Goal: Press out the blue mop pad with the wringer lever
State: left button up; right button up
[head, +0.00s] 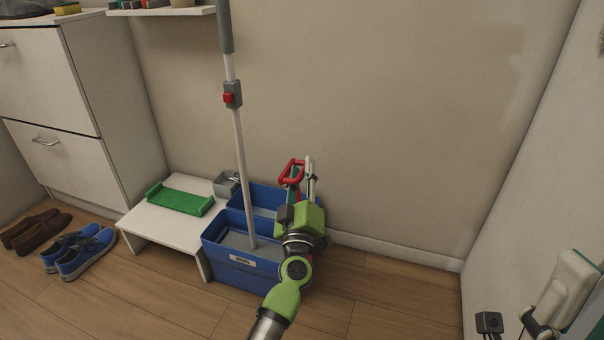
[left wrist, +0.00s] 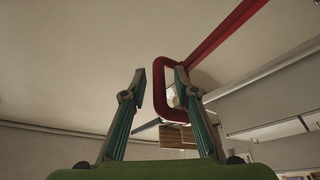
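A blue bucket (head: 240,272) with two compartments stands on the floor by the wall. A mop pole (head: 239,150) stands upright in its front compartment, over a grey-blue surface. I cannot make out the blue mop pad there. The red wringer lever handle (head: 291,167) rises at the bucket's back right. My left gripper (head: 301,182) is at this handle. In the left wrist view, the left gripper (left wrist: 160,82) is open, with one side of the red looped handle (left wrist: 158,92) between its fingers; the right finger overlaps the loop. No clear grip shows.
A low white bench (head: 150,222) with a green tray-like item (head: 180,199) and a small grey container (head: 226,184) adjoins the bucket. Brown shoes (head: 35,231) and blue shoes (head: 80,250) lie left. A white cabinet (head: 65,110) stands behind them. Floor right of the bucket is clear.

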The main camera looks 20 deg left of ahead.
pick_arm(q)
grip_shut()
jog(key=shift+a, duration=0.1)
